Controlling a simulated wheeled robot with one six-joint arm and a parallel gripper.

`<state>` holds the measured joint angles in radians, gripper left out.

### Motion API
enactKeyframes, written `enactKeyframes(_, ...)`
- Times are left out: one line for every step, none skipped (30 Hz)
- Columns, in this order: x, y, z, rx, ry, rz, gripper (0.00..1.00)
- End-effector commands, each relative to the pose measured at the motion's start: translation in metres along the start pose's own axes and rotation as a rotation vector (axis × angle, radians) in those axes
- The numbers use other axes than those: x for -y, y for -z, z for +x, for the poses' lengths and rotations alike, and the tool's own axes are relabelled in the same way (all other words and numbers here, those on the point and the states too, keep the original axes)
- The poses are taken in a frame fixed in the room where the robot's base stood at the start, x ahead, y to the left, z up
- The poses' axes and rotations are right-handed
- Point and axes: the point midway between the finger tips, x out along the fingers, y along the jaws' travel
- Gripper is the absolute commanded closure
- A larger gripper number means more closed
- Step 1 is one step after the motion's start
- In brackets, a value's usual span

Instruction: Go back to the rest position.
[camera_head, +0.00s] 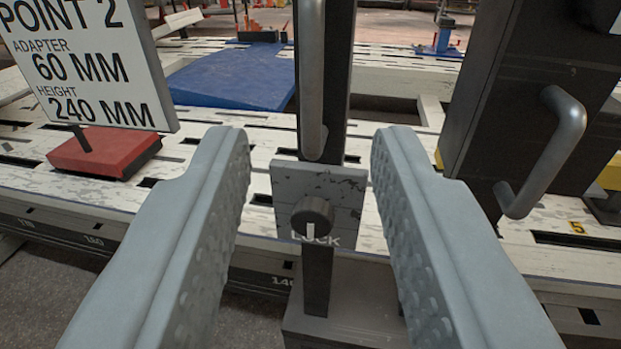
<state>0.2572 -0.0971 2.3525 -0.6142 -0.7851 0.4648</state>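My gripper (310,165) shows in the head camera view as two grey fingers with dimpled inner pads, one at each side. They are wide apart with nothing held between them. Between and beyond them stands a dark upright post (316,275) with a vertical grey bar handle (312,85). A grey plate marked LOCK (345,200) with a round dark knob (312,217) is on the post. I cannot tell how far the fingertips are from the plate. No mark of a rest position shows.
A white slotted bench (225,190) runs across the view. At left, a sign reading POINT 2 (90,65) stands on a red block (100,150). At right is a dark box-like column (500,90) with a bent handle (560,140). A blue pad (235,78) lies behind.

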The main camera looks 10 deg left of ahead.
Motion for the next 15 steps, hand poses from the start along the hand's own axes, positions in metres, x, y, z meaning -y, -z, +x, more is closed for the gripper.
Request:
enactKeyframes(0.0,0.001,-0.005,-0.001,-0.001,0.0,0.66)
enactKeyframes(0.0,0.001,-0.008,-0.001,0.0,-0.001,0.66)
enactKeyframes(0.0,0.001,-0.01,-0.001,0.001,0.0,0.66)
enactKeyframes(0.0,0.0,-0.012,-0.001,0.001,0.0,0.66)
enactKeyframes(0.001,0.0,-0.013,0.0,0.001,0.0,0.66)
enactKeyframes(0.001,0.0,-0.014,0.0,0.001,0.0,0.66)
enactKeyframes(0.001,0.0,-0.015,0.0,0.001,0.0,0.66)
enactKeyframes(0.001,0.0,-0.015,0.0,0.001,0.0,0.66)
enactKeyframes(0.001,0.0,-0.015,0.0,0.001,0.0,0.66)
enactKeyframes(0.001,0.0,-0.015,0.0,0.001,0.0,0.66)
enactKeyframes(0.001,0.0,-0.015,0.0,0.001,0.0,0.66)
enactKeyframes(0.001,0.0,-0.015,0.0,0.001,0.0,0.66)
enactKeyframes(0.001,0.0,-0.015,0.0,0.001,0.0,0.66)
enactKeyframes(0.001,0.0,-0.015,0.0,0.001,0.0,0.66)
enactKeyframes(0.001,0.0,-0.015,0.0,0.001,0.0,0.66)
